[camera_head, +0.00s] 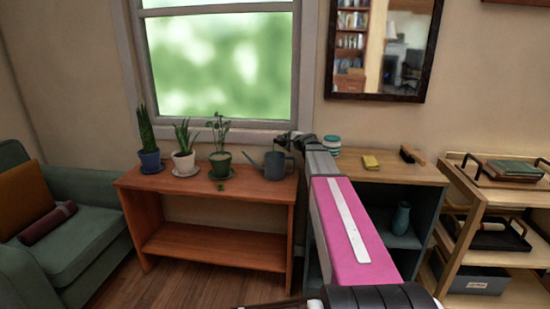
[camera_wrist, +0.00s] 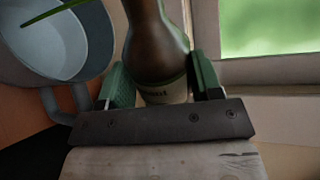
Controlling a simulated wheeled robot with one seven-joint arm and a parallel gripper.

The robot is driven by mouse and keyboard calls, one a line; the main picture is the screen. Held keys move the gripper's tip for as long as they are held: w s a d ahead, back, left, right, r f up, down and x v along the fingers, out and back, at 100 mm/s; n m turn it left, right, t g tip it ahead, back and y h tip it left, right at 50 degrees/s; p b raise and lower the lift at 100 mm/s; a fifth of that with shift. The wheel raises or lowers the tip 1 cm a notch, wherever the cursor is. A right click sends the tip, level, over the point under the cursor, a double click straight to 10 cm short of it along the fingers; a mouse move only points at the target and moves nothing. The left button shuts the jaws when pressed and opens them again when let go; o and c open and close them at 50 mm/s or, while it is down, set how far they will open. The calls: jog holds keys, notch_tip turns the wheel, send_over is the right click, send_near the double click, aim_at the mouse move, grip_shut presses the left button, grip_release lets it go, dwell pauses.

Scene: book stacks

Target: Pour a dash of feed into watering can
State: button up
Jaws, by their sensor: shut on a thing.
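The grey-blue watering can (camera_head: 278,165) stands at the right end of a wooden plant bench. In the wrist view its open top and pale inside (camera_wrist: 50,50) show at upper left. A brown bottle (camera_wrist: 158,45) with a pale label, likely the feed, is between the green fingers of my gripper (camera_wrist: 160,82), which is shut on it. The bottle is beside the can, to its right in the wrist view. Its upper end runs out of frame, so I cannot see its mouth. In the head view my gripper (camera_head: 293,138) is small and dark, above the can.
Several potted plants (camera_head: 183,150) stand on the bench (camera_head: 240,196), left of the can. A window (camera_head: 220,60) is behind. A low shelf (camera_head: 400,172) at right holds a jar (camera_head: 332,145), a yellow sponge (camera_head: 371,161) and a brush (camera_head: 411,154).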

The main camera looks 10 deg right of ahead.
jog(key=shift+n, duration=0.3)
dwell(1.4)
jog(key=shift+d, duration=0.1)
jog(key=shift+a+f+m+y, duration=0.15)
jog(key=shift+f+m+y, duration=0.1)
jog(key=shift+m, duration=0.35)
jog(key=shift+a+f+m+y, duration=0.15)
jog(key=shift+f+m, duration=0.05)
jog(key=shift+m, duration=0.4)
jog(key=shift+s+r+m, duration=0.1)
jog(key=shift+r+m, duration=0.15)
jog(key=shift+m, duration=0.25)
